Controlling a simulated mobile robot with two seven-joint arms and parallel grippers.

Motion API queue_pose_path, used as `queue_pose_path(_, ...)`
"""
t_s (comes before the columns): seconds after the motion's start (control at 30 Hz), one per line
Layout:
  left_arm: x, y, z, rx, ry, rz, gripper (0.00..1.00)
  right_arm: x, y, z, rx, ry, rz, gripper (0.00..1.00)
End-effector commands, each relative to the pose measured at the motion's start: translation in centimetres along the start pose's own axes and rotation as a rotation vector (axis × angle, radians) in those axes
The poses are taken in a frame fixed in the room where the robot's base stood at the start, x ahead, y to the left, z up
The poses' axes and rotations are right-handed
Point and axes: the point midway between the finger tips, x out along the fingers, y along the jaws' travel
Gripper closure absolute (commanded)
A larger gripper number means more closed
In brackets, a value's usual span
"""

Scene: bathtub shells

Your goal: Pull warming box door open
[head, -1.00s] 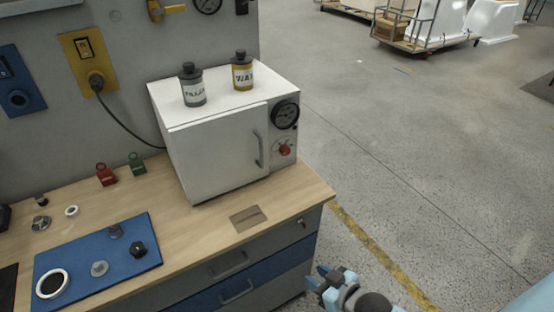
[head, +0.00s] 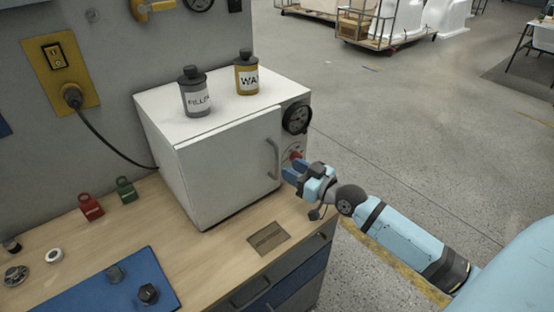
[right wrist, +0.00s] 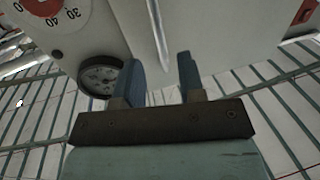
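The warming box (head: 205,107) is a white box on the bench. Its front door (head: 225,175) looks shut, with a vertical bar handle (head: 273,158) near its right edge. My right gripper (head: 289,170) is just right of the handle's lower part, in front of the box. In the right wrist view its two blue fingers (right wrist: 160,78) are apart with nothing held. The handle (right wrist: 158,35) shows there as a thin bar, lined up between the fingers in the picture; whether it is inside their reach I cannot tell. My left gripper is not in view.
A grey bottle (head: 196,92) and a yellow bottle (head: 246,74) stand on the box. A gauge (head: 297,118) and red knob (head: 295,156) are beside the door. A red padlock (head: 90,207), a green padlock (head: 126,191) and a blue mat (head: 95,292) are on the bench. Open floor lies right.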

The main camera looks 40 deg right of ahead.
Motion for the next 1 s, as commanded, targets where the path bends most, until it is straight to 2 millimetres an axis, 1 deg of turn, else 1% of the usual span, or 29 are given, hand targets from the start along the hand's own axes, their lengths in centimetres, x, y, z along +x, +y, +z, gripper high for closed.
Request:
queue_pose_path(0.03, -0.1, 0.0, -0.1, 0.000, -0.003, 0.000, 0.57, 1.1, 0.0, -0.3, 0.003, 0.003, 0.000, 0.64)
queue_pose_path(0.1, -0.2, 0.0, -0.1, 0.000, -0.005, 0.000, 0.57, 2.4, 0.0, -0.3, 0.002, 0.003, 0.001, 0.64)
queue_pose_path(0.2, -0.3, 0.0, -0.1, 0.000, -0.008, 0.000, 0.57, 3.9, 0.0, -0.2, 0.003, 0.002, 0.000, 0.64)
queue_pose_path(0.3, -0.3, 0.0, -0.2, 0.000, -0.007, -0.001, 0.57, 4.9, 0.0, -0.1, 0.000, 0.001, 0.001, 0.64)
queue_pose_path(0.5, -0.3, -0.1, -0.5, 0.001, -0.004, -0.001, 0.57, 5.8, -0.1, 0.0, 0.000, 0.000, -0.001, 0.64)
queue_pose_path(0.73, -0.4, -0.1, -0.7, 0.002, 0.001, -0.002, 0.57, 5.8, -0.1, 0.0, 0.000, -0.001, -0.001, 0.64)
queue_pose_path(0.77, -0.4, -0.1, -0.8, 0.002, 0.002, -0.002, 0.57, 5.8, -0.1, 0.0, 0.000, -0.001, -0.001, 0.71)
queue_pose_path(0.8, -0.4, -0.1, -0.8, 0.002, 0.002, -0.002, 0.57, 5.8, -0.1, 0.0, 0.000, -0.001, 0.000, 0.80)
queue_pose_path(0.9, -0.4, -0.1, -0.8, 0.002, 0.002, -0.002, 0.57, 5.8, 0.0, 0.0, 0.000, 0.000, 0.000, 1.00)
queue_pose_path(1.0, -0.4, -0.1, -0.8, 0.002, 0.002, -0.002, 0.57, 5.8, 0.0, 0.0, 0.000, 0.000, 0.000, 1.00)
